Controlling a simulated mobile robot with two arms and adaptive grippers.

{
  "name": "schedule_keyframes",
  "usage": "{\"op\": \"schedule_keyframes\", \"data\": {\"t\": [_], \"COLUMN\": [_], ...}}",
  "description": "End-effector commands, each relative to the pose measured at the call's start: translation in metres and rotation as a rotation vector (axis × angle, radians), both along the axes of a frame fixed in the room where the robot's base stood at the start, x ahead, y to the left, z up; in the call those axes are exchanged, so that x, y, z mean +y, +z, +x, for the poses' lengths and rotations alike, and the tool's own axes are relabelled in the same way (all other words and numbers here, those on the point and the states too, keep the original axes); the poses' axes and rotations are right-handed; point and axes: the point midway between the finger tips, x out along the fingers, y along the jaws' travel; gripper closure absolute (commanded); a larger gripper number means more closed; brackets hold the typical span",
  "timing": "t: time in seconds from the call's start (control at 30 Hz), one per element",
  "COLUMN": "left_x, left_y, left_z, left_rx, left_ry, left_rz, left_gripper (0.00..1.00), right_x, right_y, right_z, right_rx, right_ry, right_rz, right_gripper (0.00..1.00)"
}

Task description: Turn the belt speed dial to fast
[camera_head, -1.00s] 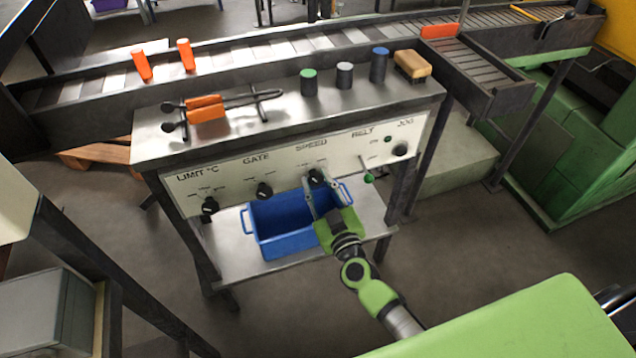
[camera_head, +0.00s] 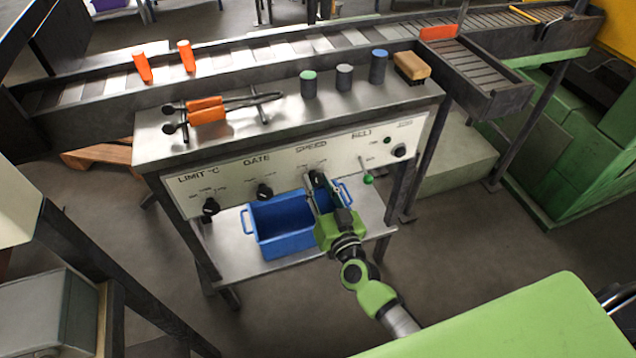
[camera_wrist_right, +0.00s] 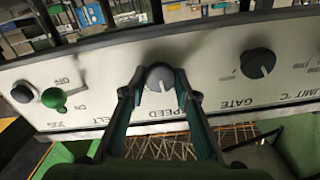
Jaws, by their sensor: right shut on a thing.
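The belt speed dial (camera_head: 317,178) is a dark round knob under the SPEED label on the pale front panel (camera_head: 235,180). My right gripper (camera_head: 318,188) reaches it from below and is shut on it. In the right wrist view the dial (camera_wrist_right: 160,77) sits between the two fingertips of my right gripper (camera_wrist_right: 158,82), with a light pointer mark on its face. The scale marks around the dial are too small or covered to read. My left gripper is not in view.
The gate dial (camera_head: 264,191) and limit dial (camera_head: 210,206) are to the left. The belt lever with a green knob (camera_head: 368,179) and the jog button (camera_head: 399,151) are close on the right. A blue bin (camera_head: 283,243) stands on the shelf below.

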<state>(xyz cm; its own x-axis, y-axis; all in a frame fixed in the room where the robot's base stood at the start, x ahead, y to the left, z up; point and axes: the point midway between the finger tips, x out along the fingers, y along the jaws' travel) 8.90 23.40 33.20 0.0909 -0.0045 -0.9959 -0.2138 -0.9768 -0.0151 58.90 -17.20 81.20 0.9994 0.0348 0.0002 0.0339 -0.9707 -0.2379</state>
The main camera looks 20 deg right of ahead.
Motion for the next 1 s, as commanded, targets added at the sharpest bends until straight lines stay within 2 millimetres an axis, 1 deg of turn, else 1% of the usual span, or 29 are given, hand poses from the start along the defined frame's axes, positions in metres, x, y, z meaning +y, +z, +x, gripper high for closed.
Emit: {"op": "schedule_keyframes", "data": {"t": [0.3,0.6,0.8,1.0], "left_x": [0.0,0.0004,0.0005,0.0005], "left_y": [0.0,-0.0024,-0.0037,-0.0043], "left_z": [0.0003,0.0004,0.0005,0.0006], "left_rx": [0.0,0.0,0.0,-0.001], "left_ry": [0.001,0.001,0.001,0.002], "left_rz": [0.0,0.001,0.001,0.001], "left_gripper": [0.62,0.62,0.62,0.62], "right_x": [-0.0004,-0.0008,-0.0007,-0.0007], "right_y": [-0.0008,-0.0011,-0.0014,-0.0014], "right_z": [-0.0001,-0.0001,-0.0001,-0.0002], "right_rx": [0.011,0.019,0.023,0.026], "right_ry": [0.0,-0.001,-0.001,-0.001], "right_rz": [0.298,0.542,0.652,0.713], "right_gripper": [0.94,0.94,0.94,0.94]}}
